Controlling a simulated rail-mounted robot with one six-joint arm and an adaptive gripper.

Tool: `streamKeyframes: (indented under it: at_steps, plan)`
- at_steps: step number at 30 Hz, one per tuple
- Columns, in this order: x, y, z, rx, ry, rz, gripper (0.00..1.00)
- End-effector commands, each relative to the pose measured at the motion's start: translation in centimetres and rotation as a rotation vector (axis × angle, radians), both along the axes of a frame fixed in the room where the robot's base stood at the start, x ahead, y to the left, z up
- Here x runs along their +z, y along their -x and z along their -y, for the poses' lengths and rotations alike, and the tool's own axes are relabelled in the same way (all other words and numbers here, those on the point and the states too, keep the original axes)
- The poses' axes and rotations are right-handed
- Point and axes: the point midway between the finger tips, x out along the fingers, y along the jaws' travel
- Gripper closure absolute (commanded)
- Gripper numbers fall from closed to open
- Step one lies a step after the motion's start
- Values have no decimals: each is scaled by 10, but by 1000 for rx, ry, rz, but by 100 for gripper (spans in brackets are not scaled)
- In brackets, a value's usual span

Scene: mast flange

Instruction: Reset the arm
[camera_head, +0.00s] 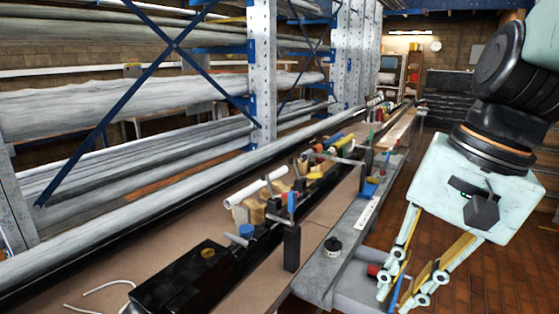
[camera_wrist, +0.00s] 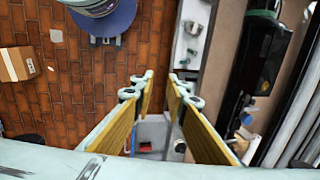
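My gripper (camera_head: 400,292) hangs at the right of the head view, pointing down and a little to the left, beside the front edge of the workbench. Its two fingers with yellow pads stand apart. In the wrist view my gripper (camera_wrist: 160,88) is open, with nothing held between the fingers. How far the fingertips are above the tray I cannot tell.
The long workbench (camera_head: 335,225) carries a mast, clamps, tools and a black box (camera_head: 180,280). Racks with wrapped lengths (camera_head: 110,105) stand behind it. In the wrist view, a cardboard box (camera_wrist: 18,64) and a blue round-seated stool (camera_wrist: 105,22) stand on the brick floor (camera_wrist: 85,85), otherwise mostly clear.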

Motion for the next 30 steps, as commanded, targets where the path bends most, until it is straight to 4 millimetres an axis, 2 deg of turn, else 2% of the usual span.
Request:
streamKeyframes:
  at_steps: [18,30]
  plan:
    - [15,63,11,333,205,180,87]
    - [20,91,22,510,324,274,87]
